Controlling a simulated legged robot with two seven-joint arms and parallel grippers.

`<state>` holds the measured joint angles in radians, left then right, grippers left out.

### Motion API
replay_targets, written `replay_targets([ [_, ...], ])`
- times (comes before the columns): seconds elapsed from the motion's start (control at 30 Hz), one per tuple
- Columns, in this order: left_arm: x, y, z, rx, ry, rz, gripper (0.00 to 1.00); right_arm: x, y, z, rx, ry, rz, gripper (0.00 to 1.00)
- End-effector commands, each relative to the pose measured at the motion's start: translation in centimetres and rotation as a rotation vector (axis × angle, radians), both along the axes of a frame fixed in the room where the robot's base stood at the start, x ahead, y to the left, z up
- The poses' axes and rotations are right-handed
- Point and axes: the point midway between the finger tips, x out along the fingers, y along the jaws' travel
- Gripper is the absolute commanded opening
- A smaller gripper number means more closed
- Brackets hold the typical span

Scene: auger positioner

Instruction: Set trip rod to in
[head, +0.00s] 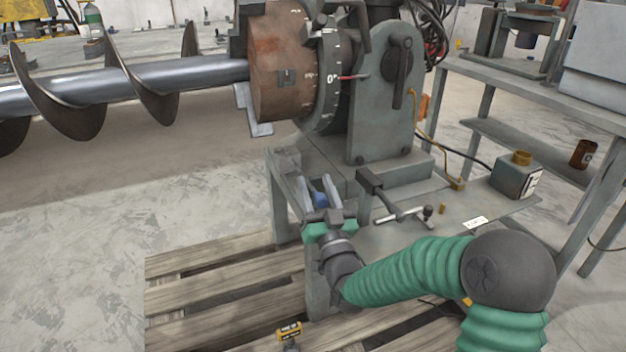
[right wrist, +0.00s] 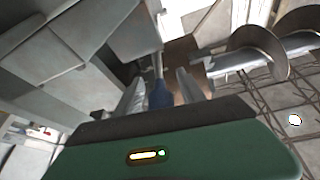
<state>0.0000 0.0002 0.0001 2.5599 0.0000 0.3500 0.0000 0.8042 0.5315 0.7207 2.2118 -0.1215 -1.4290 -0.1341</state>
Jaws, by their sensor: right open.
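A rod with a blue handle (head: 320,198), which appears to be the trip rod, is at the left side of the grey machine base. My right gripper (head: 317,184) is open, with a finger on each side of the blue handle. In the right wrist view, the blue handle (right wrist: 160,95) lies between the two open fingers of my right gripper (right wrist: 160,82), with the thin rod running beyond it. I cannot tell whether the fingers touch it. My left gripper is not in view.
The machine (head: 380,125) carries a rusty drum with a dial and a long auger (head: 130,80) reaching left. A wooden pallet (head: 215,295) lies below. The floor at left is clear.

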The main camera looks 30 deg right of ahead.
Motion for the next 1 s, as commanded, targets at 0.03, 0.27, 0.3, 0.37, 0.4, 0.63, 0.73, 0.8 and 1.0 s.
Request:
replay_targets([
  [0.03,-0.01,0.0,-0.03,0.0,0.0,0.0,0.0,0.01,0.0,-0.03,0.0,0.0,0.0,0.47],
  [0.27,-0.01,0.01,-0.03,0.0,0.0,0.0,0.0,0.06,-0.06,-0.09,0.001,0.0,0.0,0.26],
  [0.3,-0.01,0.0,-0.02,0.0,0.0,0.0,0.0,0.06,-0.06,-0.09,0.001,0.0,0.0,0.2],
  [0.37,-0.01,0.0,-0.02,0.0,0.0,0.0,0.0,0.07,-0.07,-0.09,0.001,0.0,0.0,0.13],
  [0.4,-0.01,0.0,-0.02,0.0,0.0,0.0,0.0,0.07,-0.07,-0.09,0.001,0.0,-0.001,0.07],
  [0.63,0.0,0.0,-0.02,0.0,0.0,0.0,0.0,0.06,-0.1,-0.08,0.001,0.0,-0.001,0.0],
  [0.73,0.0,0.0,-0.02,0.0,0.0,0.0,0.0,0.05,-0.11,-0.09,0.001,0.0,-0.001,0.0],
  [0.8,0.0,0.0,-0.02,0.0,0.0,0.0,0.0,0.05,-0.11,-0.09,0.002,0.0,-0.001,0.0],
  [1.0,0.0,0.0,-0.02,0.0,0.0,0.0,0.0,0.04,-0.12,-0.1,0.001,0.0,-0.002,0.0],
])
